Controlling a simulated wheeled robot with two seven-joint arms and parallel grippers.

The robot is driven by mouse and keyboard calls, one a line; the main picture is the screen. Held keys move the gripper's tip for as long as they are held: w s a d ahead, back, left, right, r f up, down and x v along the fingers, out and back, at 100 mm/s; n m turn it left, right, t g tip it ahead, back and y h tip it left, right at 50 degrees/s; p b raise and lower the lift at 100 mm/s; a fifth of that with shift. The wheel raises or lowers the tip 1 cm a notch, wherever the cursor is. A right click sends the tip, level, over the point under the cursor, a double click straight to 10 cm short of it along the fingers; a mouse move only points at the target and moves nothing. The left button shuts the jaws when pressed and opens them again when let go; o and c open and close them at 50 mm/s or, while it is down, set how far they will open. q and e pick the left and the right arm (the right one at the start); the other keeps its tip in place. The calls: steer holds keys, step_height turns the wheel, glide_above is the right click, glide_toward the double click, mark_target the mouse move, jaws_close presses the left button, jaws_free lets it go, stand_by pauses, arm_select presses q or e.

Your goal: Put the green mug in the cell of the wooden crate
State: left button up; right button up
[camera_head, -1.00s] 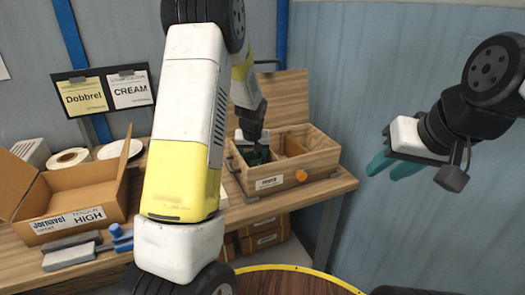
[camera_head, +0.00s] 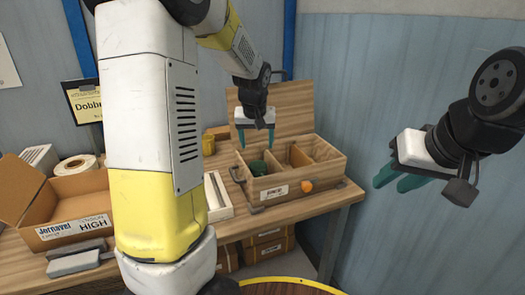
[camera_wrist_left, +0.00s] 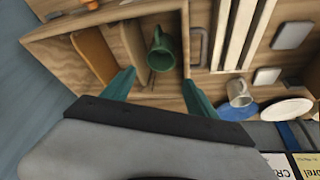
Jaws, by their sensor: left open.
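The green mug (camera_head: 257,167) sits inside the left cell of the open wooden crate (camera_head: 323,178). In the left wrist view the mug (camera_wrist_left: 162,55) lies within that cell's walls, apart from my fingers; whether it stands fully upright I cannot tell. Its lower part is hidden by the crate's front wall in the head view. My left gripper (camera_head: 256,144) is open and empty above the cell; its two teal fingers also show in the left wrist view (camera_wrist_left: 160,95). My right gripper (camera_head: 400,180) hangs empty at the right, away from the crate, fingers apart.
The crate's raised lid (camera_head: 290,110) stands behind it. A white slatted tray (camera_head: 218,197) is left of the crate. A cardboard box (camera_head: 72,207) stands at the bench's left. The left wrist view also shows a metal cup (camera_wrist_left: 239,92) and a white plate (camera_wrist_left: 286,109).

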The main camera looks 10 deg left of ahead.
arm_select(q)
steer(key=s+d+r+m+h, duration=0.1)
steer(key=s+r, duration=0.3)
steer(key=s, duration=0.9)
steer(key=s+d+r+m+t+h, duration=0.1)
steer(key=s+r, duration=0.4)
steer(key=s, duration=0.9)
steer(key=shift+d+m+t+h, duration=0.3)
steer(key=shift+d+m+h, duration=0.1)
steer(key=shift+d, duration=0.45)
steer(key=shift+s+r, duration=0.1)
